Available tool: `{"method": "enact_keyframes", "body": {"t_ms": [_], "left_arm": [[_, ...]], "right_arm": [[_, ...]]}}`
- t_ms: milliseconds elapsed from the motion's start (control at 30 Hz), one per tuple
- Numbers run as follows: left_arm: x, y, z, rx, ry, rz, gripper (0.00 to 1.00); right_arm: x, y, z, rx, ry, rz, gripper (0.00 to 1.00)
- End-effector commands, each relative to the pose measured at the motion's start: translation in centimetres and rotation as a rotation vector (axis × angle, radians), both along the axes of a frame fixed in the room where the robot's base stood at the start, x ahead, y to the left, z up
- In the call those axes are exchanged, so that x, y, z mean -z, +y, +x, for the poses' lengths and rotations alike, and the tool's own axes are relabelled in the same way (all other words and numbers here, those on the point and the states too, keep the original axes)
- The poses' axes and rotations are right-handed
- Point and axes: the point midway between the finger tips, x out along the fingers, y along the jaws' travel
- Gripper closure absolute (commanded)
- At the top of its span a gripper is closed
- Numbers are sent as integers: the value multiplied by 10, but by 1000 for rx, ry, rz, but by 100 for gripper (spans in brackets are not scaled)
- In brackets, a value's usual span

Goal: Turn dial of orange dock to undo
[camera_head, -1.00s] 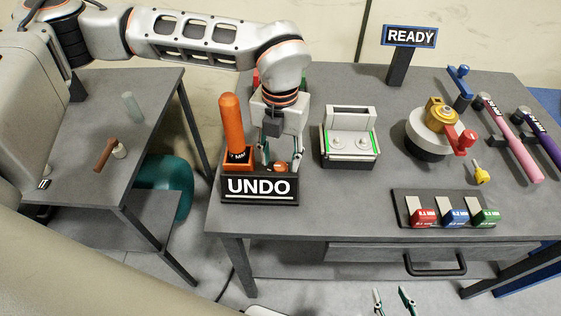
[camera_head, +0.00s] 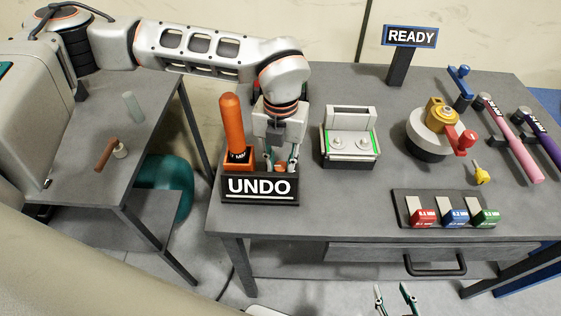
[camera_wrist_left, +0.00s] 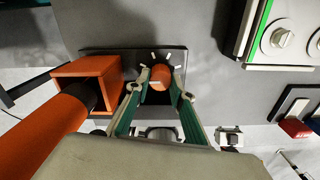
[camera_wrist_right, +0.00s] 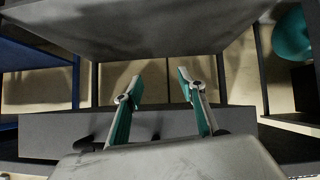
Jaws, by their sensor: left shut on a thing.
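The orange dock (camera_head: 238,168) stands at the table's left front, behind the UNDO sign (camera_head: 259,187). A thick orange-handled tool (camera_head: 233,124) stands in its orange socket, which also shows in the left wrist view (camera_wrist_left: 86,70). The small orange dial (camera_wrist_left: 161,76) sits on a dark plate beside the socket, with white tick marks around its far side. My left gripper (camera_head: 280,164) points down over the dial, shut on it with a green finger on each side. My right gripper (camera_wrist_right: 155,84) is open and empty, low in front of the table.
A grey device with green strips (camera_head: 349,146) stands to the right of the dock. Farther right are a round fixture with a red knob (camera_head: 430,135), a tray of coloured blocks (camera_head: 397,195) and a READY sign (camera_head: 410,36).

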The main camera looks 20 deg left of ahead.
Motion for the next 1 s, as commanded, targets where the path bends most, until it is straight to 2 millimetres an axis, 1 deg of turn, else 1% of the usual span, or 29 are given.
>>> {"method": "enact_keyframes", "body": {"t_ms": [33,200,300,400,667,700,733,767,1000], "left_arm": [[-2,0,0,-46,-2,-1,99],[-2,0,0,-216,-2,-1,99],[-2,-1,0,-281,-1,-2,99],[-1,-1,1,-311,-2,-1,99],[-1,-1,1,-315,-2,-1,99],[-1,-1,1,-315,-2,-1,72],[-1,-1,1,-315,-2,-1,64],[-1,-1,1,-315,-2,-1,61],[-1,0,1,-313,-1,0,61]], "right_arm": [[-4,0,1,0,-2,1,60],[-8,2,1,1,-3,10,60],[-8,3,-1,0,-2,13,60],[-7,4,-2,1,1,14,60],[-5,3,-4,0,6,12,60],[-5,3,-4,0,6,12,60],[-5,3,-4,0,6,12,60],[-5,3,-4,0,7,12,60],[-5,3,-4,0,7,11,60]]}}
